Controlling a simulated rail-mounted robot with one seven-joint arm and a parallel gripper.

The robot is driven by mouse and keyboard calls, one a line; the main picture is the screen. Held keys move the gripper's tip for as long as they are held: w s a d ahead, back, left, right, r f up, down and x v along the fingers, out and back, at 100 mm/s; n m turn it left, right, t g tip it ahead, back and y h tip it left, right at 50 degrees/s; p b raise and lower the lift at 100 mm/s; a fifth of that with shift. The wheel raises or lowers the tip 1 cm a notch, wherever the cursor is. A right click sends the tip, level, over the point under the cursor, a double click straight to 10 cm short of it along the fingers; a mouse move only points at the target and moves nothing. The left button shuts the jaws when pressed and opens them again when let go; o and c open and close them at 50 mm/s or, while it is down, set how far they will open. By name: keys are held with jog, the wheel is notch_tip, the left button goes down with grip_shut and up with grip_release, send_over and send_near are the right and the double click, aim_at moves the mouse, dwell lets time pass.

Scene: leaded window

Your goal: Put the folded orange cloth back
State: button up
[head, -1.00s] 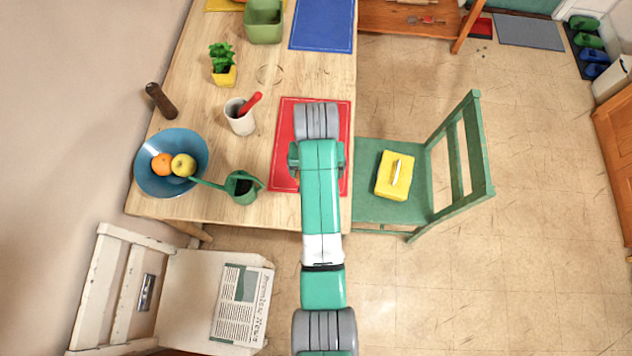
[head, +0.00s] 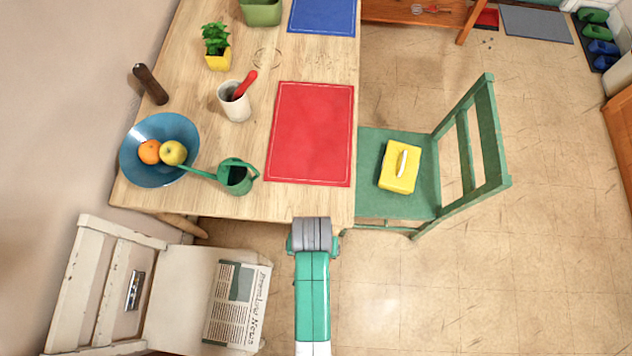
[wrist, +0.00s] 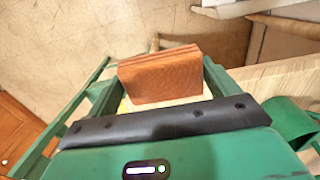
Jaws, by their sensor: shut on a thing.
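The folded orange cloth (wrist: 160,78) shows in the wrist view as a thick, layered block. My gripper (wrist: 160,84) is shut on it, with one green finger at each side. In the head view my arm's end (head: 311,237) is just off the table's front edge, left of the green chair. The cloth and the fingers are hidden beneath it there.
The wooden table (head: 222,150) carries a red mat (head: 311,133), a green watering can (head: 237,177), a blue fruit bowl (head: 160,128) and a white cup (head: 232,108). A yellow box (head: 397,173) sits on the green chair (head: 389,146). A newspaper (head: 237,303) lies on the white chair (head: 172,290).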

jog(key=b, duration=0.3)
send_over(316, 202)
jog(key=shift+f, duration=0.65)
jog(key=shift+f+b, duration=0.85)
jog(key=shift+f, duration=1.05)
jog(key=o, duration=0.8)
jog(key=shift+c, duration=0.2)
jog(key=shift+r, duration=0.1)
notch_tip(316, 202, up, 12)
jog(key=p, duration=0.3)
